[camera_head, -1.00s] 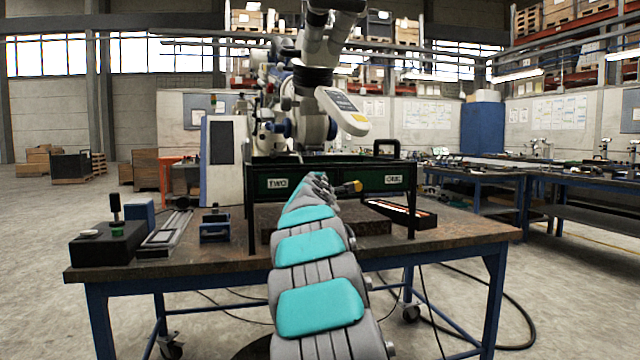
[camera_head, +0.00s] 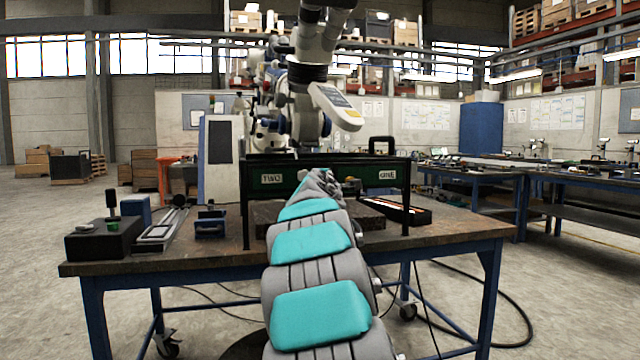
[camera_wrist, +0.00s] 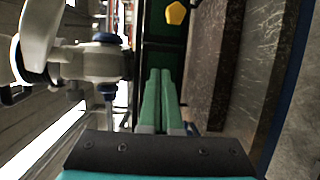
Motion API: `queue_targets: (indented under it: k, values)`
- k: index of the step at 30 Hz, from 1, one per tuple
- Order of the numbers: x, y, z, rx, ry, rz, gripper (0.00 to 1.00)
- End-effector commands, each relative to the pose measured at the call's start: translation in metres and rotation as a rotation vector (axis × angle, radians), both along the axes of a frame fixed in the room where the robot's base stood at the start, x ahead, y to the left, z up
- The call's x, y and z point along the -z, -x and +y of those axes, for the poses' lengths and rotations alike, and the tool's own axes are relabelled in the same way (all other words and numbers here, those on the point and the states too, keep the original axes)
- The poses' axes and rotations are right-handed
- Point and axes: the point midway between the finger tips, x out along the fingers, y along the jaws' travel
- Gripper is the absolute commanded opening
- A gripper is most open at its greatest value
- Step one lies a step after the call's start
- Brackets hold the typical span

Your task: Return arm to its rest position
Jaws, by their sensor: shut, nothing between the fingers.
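My grey and teal arm reaches from the bottom of the head view toward the table. Its far end (camera_head: 322,178) is in front of the dark green frame (camera_head: 340,160), which carries a "TWO" label at left and a "ONE" label at right. In the wrist view my gripper (camera_wrist: 160,75) shows as two green fingers side by side, shut and empty. A yellow knob (camera_wrist: 177,13) is beyond the fingertips, apart from them. It is hidden in the head view.
The worktable (camera_head: 200,262) holds a black box (camera_head: 108,240) at left, a blue block (camera_head: 210,225) and a black tray (camera_head: 408,212) at right. Other benches (camera_head: 560,180) stand at the right.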

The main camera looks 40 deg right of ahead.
Motion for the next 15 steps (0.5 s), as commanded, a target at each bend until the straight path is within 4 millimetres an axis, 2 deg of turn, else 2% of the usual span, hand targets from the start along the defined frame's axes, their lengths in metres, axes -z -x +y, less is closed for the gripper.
queue_targets:
  k: [3,9,15]
  values:
    - [-0.001,0.028,-0.009,0.004,-0.001,-0.001,0.0]
    - [-0.002,0.064,-0.021,0.003,-0.001,-0.002,0.0]
    - [0.0,0.077,-0.025,0.001,0.0,0.001,0.0]
